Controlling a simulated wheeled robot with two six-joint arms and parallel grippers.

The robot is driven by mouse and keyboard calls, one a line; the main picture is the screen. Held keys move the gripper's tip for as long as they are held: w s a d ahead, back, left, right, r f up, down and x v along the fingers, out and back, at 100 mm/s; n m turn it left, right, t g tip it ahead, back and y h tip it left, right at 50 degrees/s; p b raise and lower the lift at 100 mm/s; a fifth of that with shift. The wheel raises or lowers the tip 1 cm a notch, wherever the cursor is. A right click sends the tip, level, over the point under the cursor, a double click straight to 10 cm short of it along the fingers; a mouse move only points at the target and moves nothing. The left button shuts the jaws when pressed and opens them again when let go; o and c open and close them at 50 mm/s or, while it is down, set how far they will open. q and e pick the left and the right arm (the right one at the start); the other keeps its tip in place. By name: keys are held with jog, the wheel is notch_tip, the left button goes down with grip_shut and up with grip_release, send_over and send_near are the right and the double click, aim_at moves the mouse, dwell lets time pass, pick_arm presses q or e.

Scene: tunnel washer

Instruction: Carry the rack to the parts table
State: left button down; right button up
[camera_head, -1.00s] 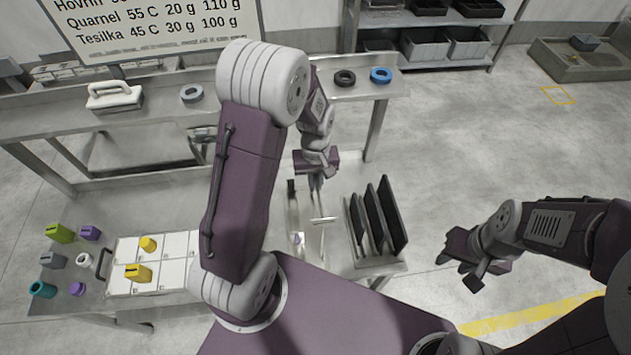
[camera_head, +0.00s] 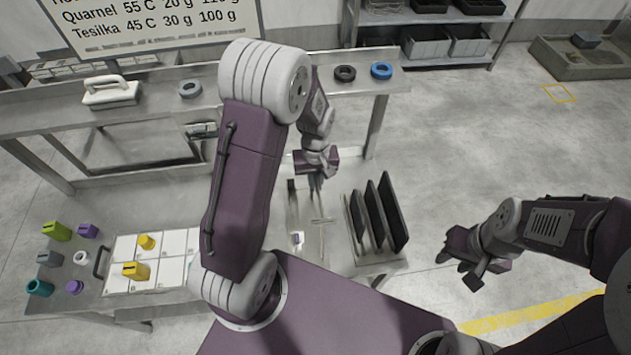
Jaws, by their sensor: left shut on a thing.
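My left gripper (camera_head: 318,186) points down over the lower bench, right of my purple arm link. It is shut on a thin, pale metal piece (camera_head: 323,220), which looks like part of the rack; its outline blends with the steel behind, and I cannot tell whether it touches the bench. The lower steel bench (camera_head: 70,308) bears several small coloured parts at left, so it may be the parts table. My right gripper (camera_head: 462,273) hangs over the floor at right, apart from the bench, its fingers spread and empty.
Black upright plates (camera_head: 378,215) stand in a holder right of my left gripper. A white tray (camera_head: 117,284) holds yellow parts (camera_head: 136,271). The raised counter (camera_head: 140,120) bears a white-handled block (camera_head: 110,93) and rings (camera_head: 381,70).

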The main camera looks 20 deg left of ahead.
pick_arm(q)
jog(key=shift+f, duration=0.1)
jog(key=c, duration=1.5)
grip_release()
jog(key=shift+o, duration=0.2)
jog(key=shift+s, duration=0.1)
notch_tip(320, 180, up, 9)
jog(key=shift+r+b, duration=0.1)
jog(key=shift+b, duration=0.7)
